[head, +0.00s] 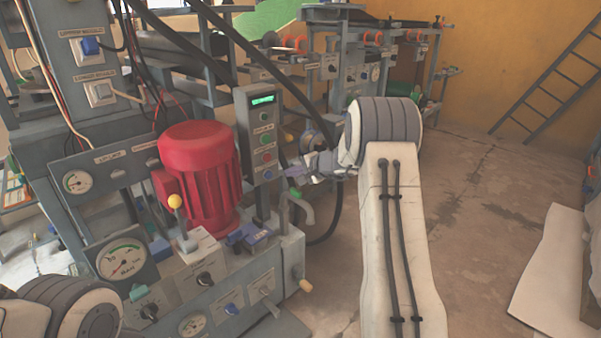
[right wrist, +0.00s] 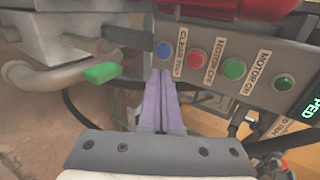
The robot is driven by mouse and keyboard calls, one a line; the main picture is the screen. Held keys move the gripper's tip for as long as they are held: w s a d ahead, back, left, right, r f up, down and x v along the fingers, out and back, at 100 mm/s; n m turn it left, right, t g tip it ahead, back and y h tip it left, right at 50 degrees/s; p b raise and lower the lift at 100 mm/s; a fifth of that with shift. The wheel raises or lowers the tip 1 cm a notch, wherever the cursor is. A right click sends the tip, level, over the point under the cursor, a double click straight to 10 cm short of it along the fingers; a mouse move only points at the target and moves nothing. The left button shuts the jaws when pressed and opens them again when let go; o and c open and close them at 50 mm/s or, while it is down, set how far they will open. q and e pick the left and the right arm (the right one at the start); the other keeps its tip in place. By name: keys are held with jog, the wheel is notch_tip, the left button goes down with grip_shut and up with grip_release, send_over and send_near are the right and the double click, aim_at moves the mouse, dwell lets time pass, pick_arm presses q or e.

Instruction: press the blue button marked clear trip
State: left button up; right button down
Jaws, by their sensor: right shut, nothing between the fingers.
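The blue button (right wrist: 164,49) sits at the left end of a grey control panel in the right wrist view, beside a label reading CLEAR TRIP (right wrist: 180,55). In the head view the panel (head: 259,135) stands upright, with the blue button (head: 267,175) at its bottom. My right gripper (right wrist: 160,73) has its purple fingers shut together and empty. Its tips appear just below the blue button in the wrist view; I cannot tell whether they touch the panel. In the head view the right gripper (head: 290,172) is close to the panel's lower right. My left gripper is out of view.
A red button (right wrist: 197,60) marked MOTOR OFF and a green one (right wrist: 234,69) marked MOTOR ON are beside the blue button. A red motor (head: 200,175) is left of the panel. A green-handled tap (right wrist: 102,73) and dark hoses are near my right gripper.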

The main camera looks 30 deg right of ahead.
jog(key=shift+v, duration=1.85)
jog(key=shift+a, duration=0.1)
